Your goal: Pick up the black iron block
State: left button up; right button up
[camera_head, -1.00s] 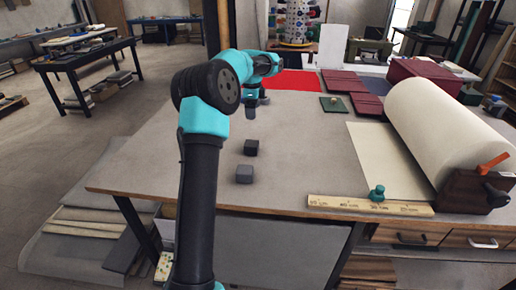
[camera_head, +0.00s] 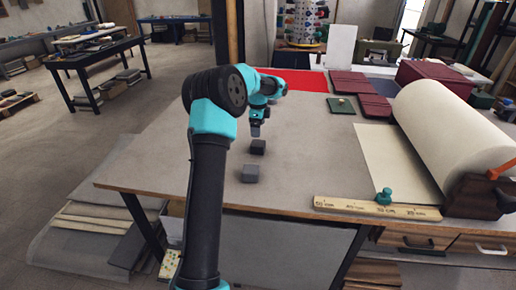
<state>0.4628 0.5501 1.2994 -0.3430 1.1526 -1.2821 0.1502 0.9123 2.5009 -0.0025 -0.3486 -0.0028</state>
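The black iron block (camera_head: 258,147) is a small dark cube on the grey-brown table top, left of the table's middle. A lighter grey block (camera_head: 250,173) sits nearer the front edge, apart from it. My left gripper (camera_head: 256,132) points down just behind and above the black block, with a small gap showing between them in the picture. The fingers are small and dark, and their opening cannot be made out. My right gripper is not in view.
A wooden ruler (camera_head: 350,207) with a green knob (camera_head: 384,196) lies along the front edge. A large cream roll (camera_head: 450,130) stands at the right. Dark red covers (camera_head: 352,82) and a red sheet (camera_head: 305,80) lie at the back. The middle is clear.

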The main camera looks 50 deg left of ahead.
aim_at(258, 143)
pick_arm(q)
jog(key=shift+f, duration=1.85)
jog(key=shift+f, duration=0.1)
jog(key=shift+s+d+f, duration=0.15)
jog(key=shift+f, duration=2.35)
jog(key=shift+c, duration=0.3)
jog(key=c, duration=1.5)
jog(key=shift+r, duration=0.1)
jog(key=shift+c, duration=0.3)
jog(key=shift+r, duration=0.1)
notch_tip(258, 143, up, 10)
jog(key=shift+f, duration=0.1)
